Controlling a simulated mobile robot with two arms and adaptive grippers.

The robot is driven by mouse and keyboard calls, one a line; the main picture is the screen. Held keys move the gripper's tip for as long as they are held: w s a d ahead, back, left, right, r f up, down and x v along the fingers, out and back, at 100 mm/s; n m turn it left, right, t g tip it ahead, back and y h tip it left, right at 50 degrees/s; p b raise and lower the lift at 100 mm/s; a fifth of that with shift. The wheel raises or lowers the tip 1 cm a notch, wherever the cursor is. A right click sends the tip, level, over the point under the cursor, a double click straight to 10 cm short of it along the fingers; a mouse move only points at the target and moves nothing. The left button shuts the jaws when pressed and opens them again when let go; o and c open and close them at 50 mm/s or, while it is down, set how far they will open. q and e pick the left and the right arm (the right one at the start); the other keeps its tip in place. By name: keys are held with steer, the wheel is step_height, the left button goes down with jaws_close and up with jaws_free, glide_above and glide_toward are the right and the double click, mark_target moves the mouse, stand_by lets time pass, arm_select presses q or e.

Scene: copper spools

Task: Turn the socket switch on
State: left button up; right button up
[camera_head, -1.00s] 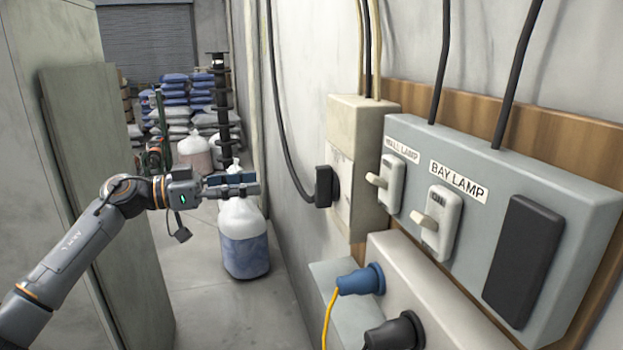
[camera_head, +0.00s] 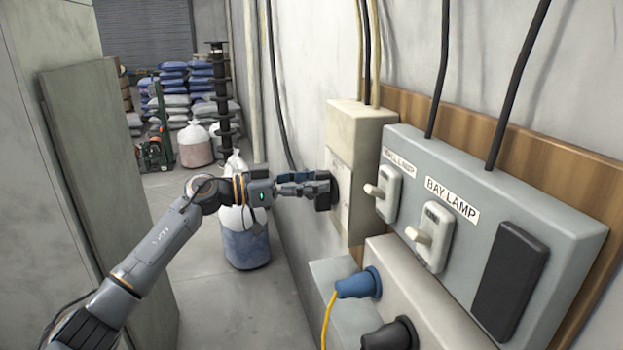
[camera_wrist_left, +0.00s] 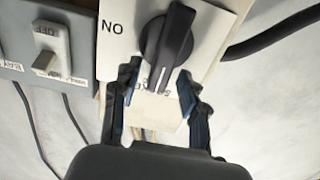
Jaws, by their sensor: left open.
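The socket switch is a black rotary knob (camera_wrist_left: 168,45) on a pale plate (camera_wrist_left: 225,25) in the left wrist view. Letters reading "NO" stand beside it, and a partly hidden label lies below it. In the head view the dark knob (camera_head: 325,192) sits on the side of a cream wall box (camera_head: 345,160), partly covered by my gripper. My left gripper (camera_head: 312,186) is open, close in front of the knob. In the left wrist view its fingers (camera_wrist_left: 160,78) stand on either side of the knob's lower end; contact cannot be told. My right gripper is out of view.
A grey panel (camera_head: 435,145) with wall-lamp and bay-lamp switches is to the right. A lower box with a blue plug (camera_head: 360,283) and a black plug (camera_head: 395,335) juts out below. A grey cabinet (camera_head: 100,180) stands left. White sacks (camera_head: 245,235) stand on the floor behind my arm.

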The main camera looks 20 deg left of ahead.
arm_select(q)
jaws_close()
